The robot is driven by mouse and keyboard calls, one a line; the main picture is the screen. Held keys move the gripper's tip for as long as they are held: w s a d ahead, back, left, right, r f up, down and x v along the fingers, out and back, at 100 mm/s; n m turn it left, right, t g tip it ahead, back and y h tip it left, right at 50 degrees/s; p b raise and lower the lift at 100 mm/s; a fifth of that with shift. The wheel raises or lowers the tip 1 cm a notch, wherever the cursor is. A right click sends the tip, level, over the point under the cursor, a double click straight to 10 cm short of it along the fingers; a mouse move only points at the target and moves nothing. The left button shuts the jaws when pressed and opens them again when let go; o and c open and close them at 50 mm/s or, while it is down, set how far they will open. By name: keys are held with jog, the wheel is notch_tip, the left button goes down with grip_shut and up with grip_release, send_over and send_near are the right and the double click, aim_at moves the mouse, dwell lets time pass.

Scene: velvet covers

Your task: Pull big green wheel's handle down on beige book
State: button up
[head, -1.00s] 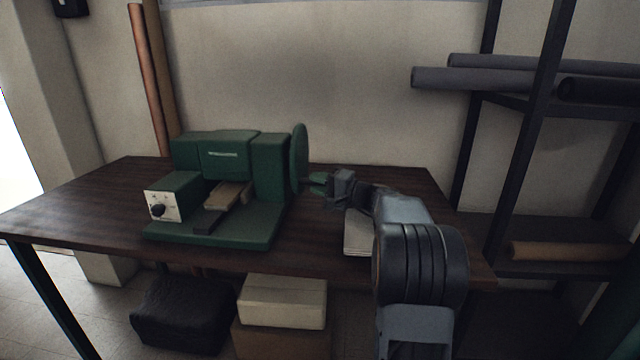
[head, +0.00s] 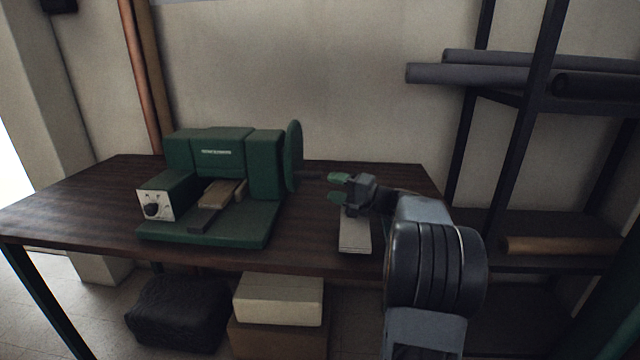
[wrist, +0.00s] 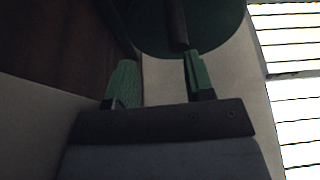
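The green machine (head: 222,152) stands on the table, with its big green wheel (head: 294,157) upright on its right side. The wheel's dark handle (head: 312,179) sticks out to the right, low on the wheel. The wrist view shows the wheel (wrist: 210,28) and the handle (wrist: 175,25) too. A brown-beige book (head: 219,192) lies flat in the machine under its front. My gripper (head: 336,187) is right of the handle, its green fingers apart and nothing held. In the wrist view the handle's end is near the right fingertip; I cannot tell if they touch.
A pale stack (head: 355,236) lies on the dark table (head: 108,205), below my gripper. A shelf frame with grey rolls (head: 480,75) stands to the right. Boxes (head: 278,300) and a black bundle (head: 178,312) are under the table. The table's left part is clear.

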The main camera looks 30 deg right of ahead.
jog(key=v, duration=0.7)
dwell(0.5)
jog(key=s+a+r+n+g+p, duration=0.2)
jog(key=a+g+p, duration=0.25)
jog(key=a, duration=0.45)
jog(key=s+a+r+n+g+p, duration=0.1)
jog(key=a+g+p, duration=0.35)
jog(key=a, duration=0.35)
jog(key=s+a+r+n+g+h+p, duration=0.1)
jog(key=s+a+n+h+p, duration=0.2)
jog(key=s+a+h+p, duration=0.1)
jog(key=s+a+r+n+g+h+p, duration=0.1)
jog(key=s+a+r+n+h+p, duration=0.1)
jog(key=s+p, duration=0.6)
jog(key=s+a+n+h, duration=0.1)
jog(key=s+n+h, duration=0.1)
jog(key=h, duration=0.1)
jog(key=shift+s+a+r+g+h+p, duration=0.15)
jog(key=shift+s+a+g+h+p, duration=0.15)
jog(key=shift+a+g+h, duration=0.1)
jog(key=shift+d+n, duration=0.1)
jog(key=shift+n, duration=0.2)
jog(key=shift+c, duration=0.6)
jog(key=shift+s, duration=0.1)
